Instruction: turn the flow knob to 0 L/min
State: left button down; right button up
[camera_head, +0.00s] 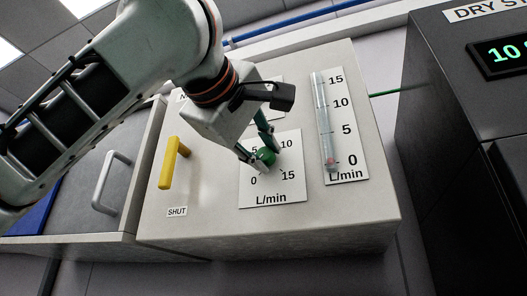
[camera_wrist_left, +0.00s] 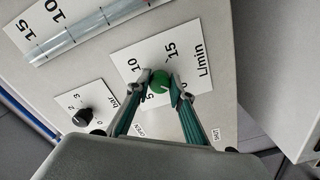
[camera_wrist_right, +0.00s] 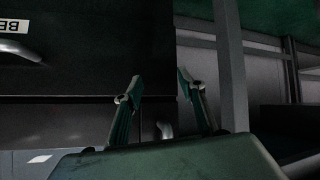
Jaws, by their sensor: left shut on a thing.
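The green flow knob (camera_head: 265,157) sits on a white L/min dial plate (camera_head: 288,194) marked 0, 5, 10 and 15. My left gripper (camera_head: 262,150) is shut on the knob, with one finger on each side. In the left wrist view the knob (camera_wrist_left: 160,83) shows between the two fingertips (camera_wrist_left: 160,79); where it points is hard to tell. The flow tube (camera_head: 321,110) stands right of the dial, and a reddish float (camera_head: 332,163) shows near its 0 mark. My right gripper (camera_wrist_right: 158,86) is open and empty, away from the panel.
A yellow handle (camera_head: 169,163) stands left of the dial, above a SHUT label (camera_head: 177,212). A black knob (camera_wrist_left: 82,117) on a bar dial is near in the left wrist view. A dark unit with a green display (camera_head: 503,53) stands at the right.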

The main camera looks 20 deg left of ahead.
pick_arm(q)
jog(key=c, duration=1.8)
grip_release()
jog(key=shift+s+a, duration=0.2)
jog(key=shift+s, duration=5.8)
